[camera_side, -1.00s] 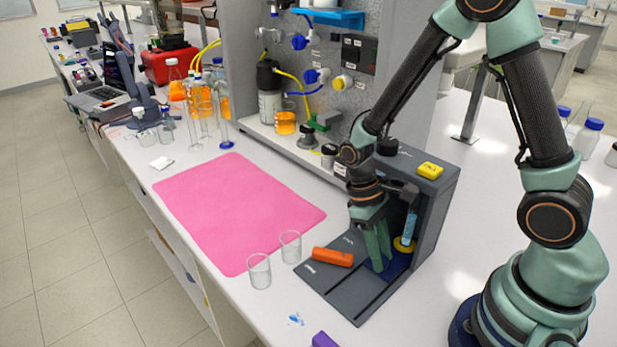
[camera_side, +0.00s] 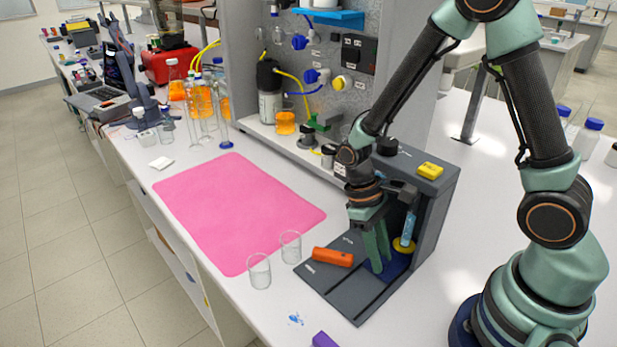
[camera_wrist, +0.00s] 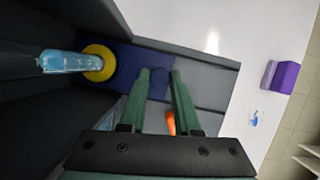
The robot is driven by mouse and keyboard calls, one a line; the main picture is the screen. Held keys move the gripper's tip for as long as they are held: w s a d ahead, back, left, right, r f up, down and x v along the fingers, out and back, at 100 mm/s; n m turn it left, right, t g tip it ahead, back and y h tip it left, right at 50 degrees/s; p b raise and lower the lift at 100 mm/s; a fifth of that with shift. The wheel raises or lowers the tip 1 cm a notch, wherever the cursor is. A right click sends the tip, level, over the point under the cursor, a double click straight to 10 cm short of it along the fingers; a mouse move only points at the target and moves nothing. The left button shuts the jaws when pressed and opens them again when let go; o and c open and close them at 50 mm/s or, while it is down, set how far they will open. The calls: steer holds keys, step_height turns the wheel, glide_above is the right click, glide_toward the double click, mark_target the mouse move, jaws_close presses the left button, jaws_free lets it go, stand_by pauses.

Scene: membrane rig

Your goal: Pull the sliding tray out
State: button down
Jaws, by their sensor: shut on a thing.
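The sliding tray (camera_side: 397,268) is a dark blue plate low in the grey rig, with a yellow ring (camera_side: 404,244) on it. It also shows in the wrist view (camera_wrist: 128,62). A round blue knob (camera_wrist: 158,82) stands at the tray's outer end, between my fingers. My gripper (camera_side: 382,266) points down with its green fingers shut on this knob; it also shows in the wrist view (camera_wrist: 160,76). The fingers hide part of the tray in the side view. A light blue tube (camera_side: 408,229) hangs above the yellow ring.
An orange piece (camera_side: 332,257) lies on the rig's grey base (camera_side: 352,297), left of my fingers. Two glass beakers (camera_side: 259,271) stand beyond its left edge. A pink mat (camera_side: 235,210) lies further left. A purple block (camera_side: 324,341) is at the front. The base's front channel is clear.

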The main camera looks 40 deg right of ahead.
steer(key=shift+h, duration=0.6)
steer(key=shift+w+a, duration=0.1)
steer(key=shift+a, duration=3.6)
steer(key=c, duration=0.6)
jaws_free()
steer(key=v, duration=1.2)
steer(key=shift+d+r, duration=0.1)
